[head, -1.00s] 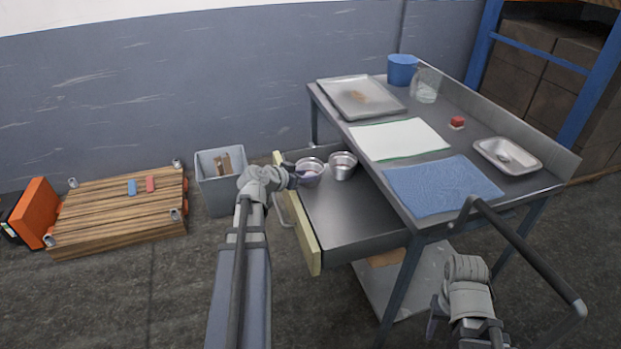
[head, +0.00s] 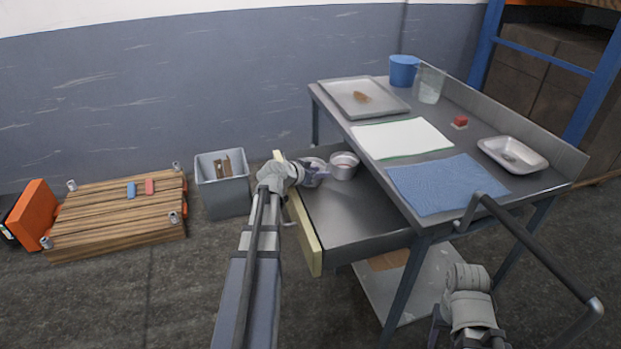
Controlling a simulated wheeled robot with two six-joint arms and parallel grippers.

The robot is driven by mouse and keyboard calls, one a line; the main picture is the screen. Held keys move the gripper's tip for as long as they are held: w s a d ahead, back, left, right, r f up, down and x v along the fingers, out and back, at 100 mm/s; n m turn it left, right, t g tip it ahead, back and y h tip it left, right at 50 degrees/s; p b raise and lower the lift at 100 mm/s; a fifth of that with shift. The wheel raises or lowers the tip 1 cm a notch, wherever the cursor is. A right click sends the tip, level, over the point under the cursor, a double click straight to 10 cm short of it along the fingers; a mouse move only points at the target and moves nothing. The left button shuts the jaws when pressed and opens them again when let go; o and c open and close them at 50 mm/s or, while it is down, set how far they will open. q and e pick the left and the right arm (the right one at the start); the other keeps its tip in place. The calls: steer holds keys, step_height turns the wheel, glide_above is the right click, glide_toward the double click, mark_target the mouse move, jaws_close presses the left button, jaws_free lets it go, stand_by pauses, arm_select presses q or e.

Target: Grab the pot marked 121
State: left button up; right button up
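Two small metal pots sit in the open drawer (head: 350,222) of the steel table. The left pot (head: 314,163) is partly hidden behind my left gripper (head: 318,172). The right pot (head: 344,165) stands beside it and shows clearly. No number can be read on either pot at this size. My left gripper is at the left pot, over the drawer's front edge; its fingers are too small and overlapped to tell open from shut. My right gripper (head: 437,325) is low at the bottom right, in front of the table, with its fingers mostly hidden.
On the table are a metal tray (head: 338,97), white mat (head: 402,138), blue cloth (head: 425,199), small tray (head: 490,147), blue container (head: 403,70), clear jug (head: 430,88) and red item (head: 460,121). A grey bin (head: 222,196) and wooden platform (head: 100,232) stand left.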

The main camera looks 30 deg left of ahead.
arm_select(q)
jaws_close()
stand_by(1.3)
